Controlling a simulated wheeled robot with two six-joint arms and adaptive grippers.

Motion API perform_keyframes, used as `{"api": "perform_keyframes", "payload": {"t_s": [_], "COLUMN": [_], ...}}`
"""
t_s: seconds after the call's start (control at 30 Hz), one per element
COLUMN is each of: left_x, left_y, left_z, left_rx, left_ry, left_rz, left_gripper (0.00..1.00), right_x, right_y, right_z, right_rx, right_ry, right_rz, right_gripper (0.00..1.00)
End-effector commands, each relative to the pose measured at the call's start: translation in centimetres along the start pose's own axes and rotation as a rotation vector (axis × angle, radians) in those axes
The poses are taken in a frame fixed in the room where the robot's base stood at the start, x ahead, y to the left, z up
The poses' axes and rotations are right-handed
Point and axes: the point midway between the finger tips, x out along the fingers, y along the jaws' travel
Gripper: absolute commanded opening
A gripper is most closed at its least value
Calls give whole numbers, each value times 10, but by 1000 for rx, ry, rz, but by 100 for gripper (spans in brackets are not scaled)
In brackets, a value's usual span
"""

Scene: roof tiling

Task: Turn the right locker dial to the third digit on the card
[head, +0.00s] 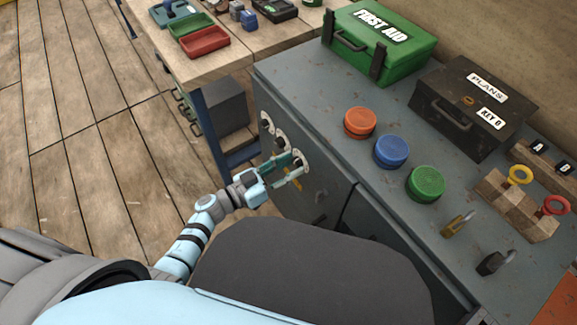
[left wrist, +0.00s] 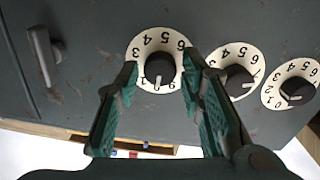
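Three white numbered dials with dark knobs sit in a row on the front of the grey locker (head: 345,130). The right dial (head: 303,160) is beside my left gripper (head: 291,170); in the left wrist view this dial (left wrist: 160,63) shows between the fingertips, its white mark pointing down. The gripper is open, with a gap on each side of the knob. The middle dial (left wrist: 237,72) and left dial (left wrist: 289,84) are clear of the fingers; they also show in the head view, middle (head: 279,139) and left (head: 266,122). I cannot identify the digit card. My right gripper is out of view.
A locker handle (left wrist: 43,55) is beside the right dial. On the locker top are orange (head: 360,122), blue (head: 391,151) and green (head: 425,183) round pieces, a first aid box (head: 380,50), a dark box (head: 470,105) and padlocks (head: 458,224). A wooden table (head: 235,50) stands behind.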

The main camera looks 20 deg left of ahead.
Motion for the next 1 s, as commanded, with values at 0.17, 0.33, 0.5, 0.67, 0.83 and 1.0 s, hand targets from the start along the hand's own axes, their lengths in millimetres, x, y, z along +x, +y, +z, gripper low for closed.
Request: {"api": "perform_keyframes", "payload": {"t_s": [0.17,0.33,0.5,0.67,0.83,1.0], "left_x": [0,0,0,-1,-1,-1], "left_y": [0,0,0,0,0,0], "left_z": [0,0,0,-1,-1,-1], "left_rx": [0,4,33,103,222,375], "left_ry": [0,0,-2,-4,-8,-14], "left_rz": [0,-1,-1,-2,-2,-3], "left_gripper": [1,0,0,0,0,0], "right_x": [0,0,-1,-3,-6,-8], "right_y": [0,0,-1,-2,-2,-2], "right_z": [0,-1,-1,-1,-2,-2], "right_rx": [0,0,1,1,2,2], "right_ry": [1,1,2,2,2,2], "right_rz": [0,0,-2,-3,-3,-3], "right_gripper": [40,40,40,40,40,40]}}
